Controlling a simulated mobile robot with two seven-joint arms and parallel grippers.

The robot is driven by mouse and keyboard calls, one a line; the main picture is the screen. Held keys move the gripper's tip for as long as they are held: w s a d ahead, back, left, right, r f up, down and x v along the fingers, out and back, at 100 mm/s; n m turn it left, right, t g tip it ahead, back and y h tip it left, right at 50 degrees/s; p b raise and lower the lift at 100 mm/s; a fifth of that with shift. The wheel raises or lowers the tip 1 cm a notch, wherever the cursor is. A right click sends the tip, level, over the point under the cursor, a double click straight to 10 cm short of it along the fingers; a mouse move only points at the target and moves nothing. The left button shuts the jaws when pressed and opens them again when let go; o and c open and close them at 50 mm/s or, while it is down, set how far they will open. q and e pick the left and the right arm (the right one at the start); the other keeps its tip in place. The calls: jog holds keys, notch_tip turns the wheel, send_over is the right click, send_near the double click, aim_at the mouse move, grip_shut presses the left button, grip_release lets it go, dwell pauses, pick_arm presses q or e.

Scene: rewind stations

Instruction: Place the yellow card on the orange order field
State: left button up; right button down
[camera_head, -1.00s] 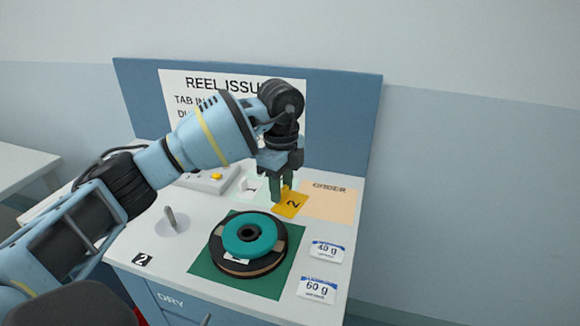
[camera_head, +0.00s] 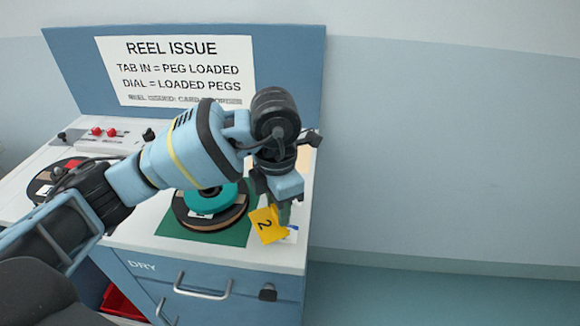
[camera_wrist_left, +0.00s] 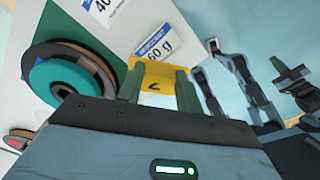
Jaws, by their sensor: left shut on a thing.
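The yellow card (camera_head: 267,225) with a black 2 is held tilted between the fingertips of my left gripper (camera_head: 281,212), over the right front part of the worktop. In the left wrist view the card (camera_wrist_left: 155,85) shows between the two green fingers and overlaps the 60 g label. The orange order field (camera_head: 304,160) is at the back right of the worktop. Only a small part of it shows behind my left wrist. Dark and blue arm parts, seemingly mine, show at the right of the left wrist view. I cannot make out the state of my right gripper.
A teal and black reel (camera_head: 212,200) sits on a green mat (camera_head: 237,236) just left of the card. The 60 g label (camera_wrist_left: 155,48) and 40 g label (camera_wrist_left: 103,10) lie beside it. A control box (camera_head: 100,140) stands at the back left. Drawers with a handle (camera_head: 203,287) are below.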

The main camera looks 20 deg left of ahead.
aim_at(280, 237)
pick_arm(q)
jog(key=s+m, duration=0.1)
jog(key=m, duration=0.2)
jog(key=s+d+m, duration=0.1)
jog(key=m, duration=0.2)
jog(key=s+d+f+m, duration=0.1)
jog(key=m, duration=0.2)
jog(key=shift+s, duration=0.4)
jog(key=s+a+f+m, duration=0.2)
jog(key=s+a+m, duration=0.3)
jog(key=m, duration=1.3)
jog(key=shift+s+a+m, duration=0.3)
jog(key=shift+s+a, duration=0.1)
jog(key=shift+s, duration=0.7)
jog(key=shift+d, duration=0.1)
